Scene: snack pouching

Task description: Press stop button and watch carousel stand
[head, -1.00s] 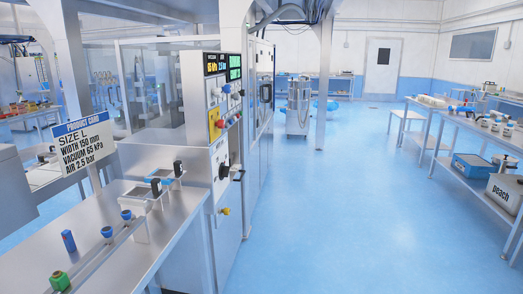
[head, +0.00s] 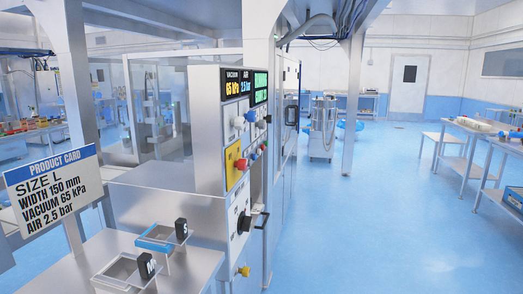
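The machine's control panel (head: 241,140) stands left of centre, facing right. It carries a yellow plate (head: 235,164) with a red knob or button (head: 241,164) on it. Several small white, blue and red knobs sit beside and above the plate. I cannot read which one is the stop button. Displays at the top read vacuum 65 kPa (head: 232,88) and air 2.5 bar (head: 246,87), with a green screen (head: 260,88) beside them. The carousel stand cannot be made out for certain; glass panels (head: 158,100) enclose equipment behind the panel. Neither gripper is in view.
A product card (head: 50,180) reads size L, width 150 mm, vacuum 65 kPa, air 2.5 bar. A steel bench (head: 190,268) with labelled trays stands at the front left. A black handle (head: 243,222) and yellow knob (head: 243,271) protrude from the machine. Blue floor (head: 390,220) is open to the right.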

